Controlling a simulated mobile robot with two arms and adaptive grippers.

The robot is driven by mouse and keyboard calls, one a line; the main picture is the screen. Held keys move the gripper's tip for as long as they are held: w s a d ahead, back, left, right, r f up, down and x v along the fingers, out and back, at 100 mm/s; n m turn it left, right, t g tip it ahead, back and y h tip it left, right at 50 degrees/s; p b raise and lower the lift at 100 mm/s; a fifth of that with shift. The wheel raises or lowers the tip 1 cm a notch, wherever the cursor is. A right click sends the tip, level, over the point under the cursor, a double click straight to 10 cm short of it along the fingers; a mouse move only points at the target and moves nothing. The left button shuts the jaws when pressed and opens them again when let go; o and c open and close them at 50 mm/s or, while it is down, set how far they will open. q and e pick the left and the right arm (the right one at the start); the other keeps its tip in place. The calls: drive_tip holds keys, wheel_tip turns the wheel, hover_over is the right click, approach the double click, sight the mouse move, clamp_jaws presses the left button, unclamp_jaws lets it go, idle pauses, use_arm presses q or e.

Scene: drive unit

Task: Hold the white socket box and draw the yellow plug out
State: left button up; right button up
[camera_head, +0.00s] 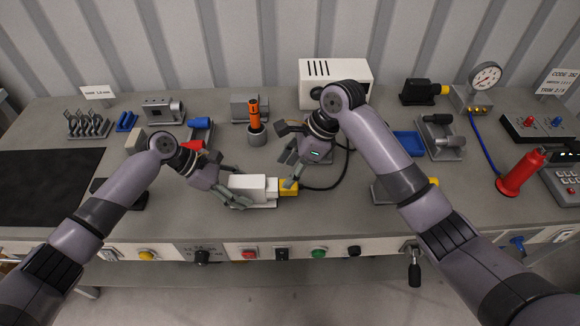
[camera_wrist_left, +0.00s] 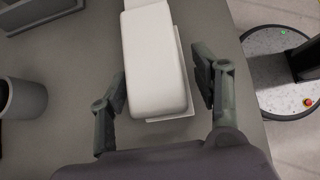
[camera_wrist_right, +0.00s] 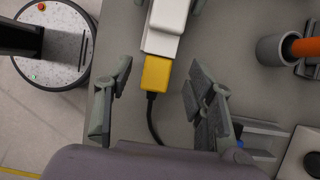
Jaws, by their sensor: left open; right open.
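The white socket box (camera_head: 247,187) lies on the grey bench near its front edge. The yellow plug (camera_head: 289,187) sits at its right end, against the box, with a black cable (camera_wrist_right: 151,112) trailing from it. My left gripper (camera_head: 236,190) is at the box's left part; in the left wrist view its open fingers stand on both sides of the white box (camera_wrist_left: 156,62), with gaps. My right gripper (camera_head: 287,158) is open above and behind the plug; in the right wrist view the plug (camera_wrist_right: 156,73) lies between and beyond its fingertips, untouched.
A grey cup with an orange-handled tool (camera_head: 255,122) stands behind the box. A white ventilated case (camera_head: 335,80) is at the back. A black mat (camera_head: 45,190) covers the left. Buttons and knobs line the bench's front edge.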

use_arm(q)
drive_tip(key=v, duration=1.2)
use_arm(e)
drive_tip(key=shift+s, duration=0.1)
